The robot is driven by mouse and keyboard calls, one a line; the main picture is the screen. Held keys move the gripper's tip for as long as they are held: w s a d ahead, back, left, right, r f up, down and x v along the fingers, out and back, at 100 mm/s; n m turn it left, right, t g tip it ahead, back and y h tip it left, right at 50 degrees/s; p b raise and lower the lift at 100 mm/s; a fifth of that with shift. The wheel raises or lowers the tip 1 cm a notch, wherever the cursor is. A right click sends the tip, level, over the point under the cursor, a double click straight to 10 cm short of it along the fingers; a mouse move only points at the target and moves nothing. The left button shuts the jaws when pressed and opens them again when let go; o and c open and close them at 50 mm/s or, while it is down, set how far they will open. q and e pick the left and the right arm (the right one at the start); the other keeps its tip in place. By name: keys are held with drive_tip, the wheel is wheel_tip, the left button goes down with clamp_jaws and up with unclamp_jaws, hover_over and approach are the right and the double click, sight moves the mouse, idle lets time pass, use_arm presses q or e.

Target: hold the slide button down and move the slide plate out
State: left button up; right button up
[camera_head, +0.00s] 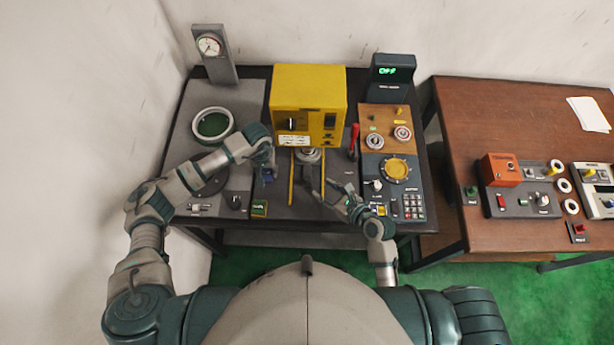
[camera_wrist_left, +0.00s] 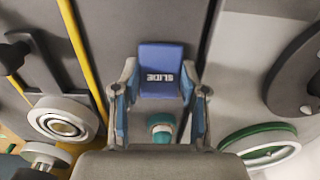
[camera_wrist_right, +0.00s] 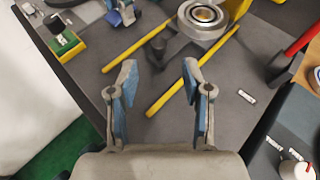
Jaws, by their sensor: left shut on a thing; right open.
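The blue block labelled SLIDE (camera_wrist_left: 161,70) stands left of the yellow rails, with a teal round part (camera_wrist_left: 161,126) in front of it in the left wrist view. My left gripper (camera_head: 264,163) is shut on the block, a finger on each side; the exact contact is partly hidden. The slide plate, with a metal ring (camera_wrist_right: 203,17) and a dark grey handle (camera_wrist_right: 160,50), sits at the far end between two yellow rails (camera_wrist_right: 187,88), by the yellow machine. My right gripper (camera_wrist_right: 153,95) is open and empty above the near part of the rails, apart from the handle.
The yellow machine (camera_head: 309,100) stands behind the rails. A red lever (camera_head: 354,140) and a control panel with a keypad (camera_head: 412,205) are to the right. A large ring (camera_head: 213,125) lies on the left. The grey surface between the rails is clear near me.

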sight(308, 179)
drive_tip(key=x, duration=0.9)
drive_tip(key=shift+c, duration=0.2)
clamp_jaws()
